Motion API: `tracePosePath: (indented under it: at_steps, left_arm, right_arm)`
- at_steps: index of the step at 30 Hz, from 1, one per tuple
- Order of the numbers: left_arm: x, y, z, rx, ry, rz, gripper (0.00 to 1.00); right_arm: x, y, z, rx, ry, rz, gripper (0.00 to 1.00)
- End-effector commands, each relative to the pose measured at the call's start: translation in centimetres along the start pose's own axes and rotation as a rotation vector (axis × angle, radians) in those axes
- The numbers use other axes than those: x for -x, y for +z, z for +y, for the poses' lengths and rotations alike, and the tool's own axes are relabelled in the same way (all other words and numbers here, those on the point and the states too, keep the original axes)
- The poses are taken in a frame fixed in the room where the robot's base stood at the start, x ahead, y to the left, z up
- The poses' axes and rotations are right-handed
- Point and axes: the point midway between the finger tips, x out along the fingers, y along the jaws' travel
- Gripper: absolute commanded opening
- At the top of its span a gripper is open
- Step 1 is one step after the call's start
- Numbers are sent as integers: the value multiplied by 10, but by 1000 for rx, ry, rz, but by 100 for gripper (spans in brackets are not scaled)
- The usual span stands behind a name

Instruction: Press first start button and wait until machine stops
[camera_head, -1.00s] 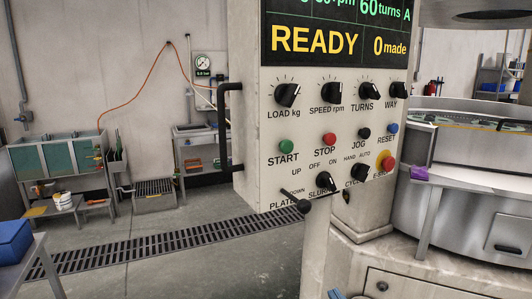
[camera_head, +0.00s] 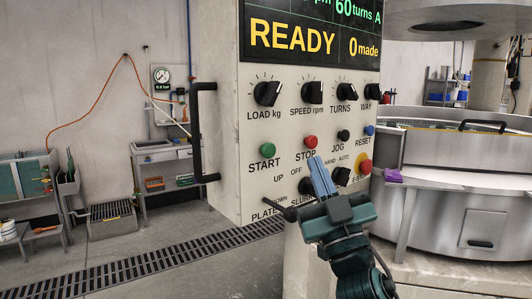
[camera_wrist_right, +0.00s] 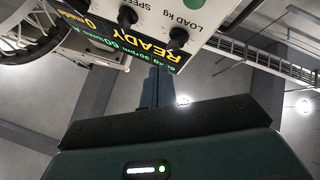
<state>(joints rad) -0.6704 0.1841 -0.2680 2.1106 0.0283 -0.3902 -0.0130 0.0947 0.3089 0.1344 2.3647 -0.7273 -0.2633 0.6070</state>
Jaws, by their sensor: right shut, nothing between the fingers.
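The control panel (camera_head: 250,130) faces me, and its display (camera_head: 310,40) reads READY and 0 made. The green START button (camera_head: 267,151) is at the panel's left, beside the red STOP button (camera_head: 310,141). My right gripper (camera_head: 318,168) is in front of the panel, its blue fingers together and empty, just below STOP and right of START in the picture. It hides part of the lower switches. I cannot tell its gap to the panel. In the right wrist view the fingers (camera_wrist_right: 157,87) show below the panel's display, and a green button (camera_wrist_right: 193,3) is at the top edge.
A black handle (camera_head: 205,130) runs along the panel's left side, and a PLATE lever (camera_head: 282,208) sticks out at the lower left. A red stop knob (camera_head: 364,166) is right of the gripper. The round machine (camera_head: 450,190) stands behind at the right.

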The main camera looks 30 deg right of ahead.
Motion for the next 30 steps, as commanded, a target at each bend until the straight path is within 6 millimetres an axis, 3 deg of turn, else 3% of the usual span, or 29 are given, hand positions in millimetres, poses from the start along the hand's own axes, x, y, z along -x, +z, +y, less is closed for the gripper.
tracePosePath:
  at_steps: [8, 21, 30]
  left_arm:
    - [-1, 1, -1, 0, -2, 0, 69]
    - [-5, 5, -2, 2, -2, 10, 69]
    - [-6, 2, -1, 15, 4, 25, 69]
  right_arm:
    - [-5, 5, -4, -2, 0, -2, 0]
    - [-45, 35, -34, -2, 0, -1, 0]
    - [-60, 46, -45, -1, -1, -3, 0]
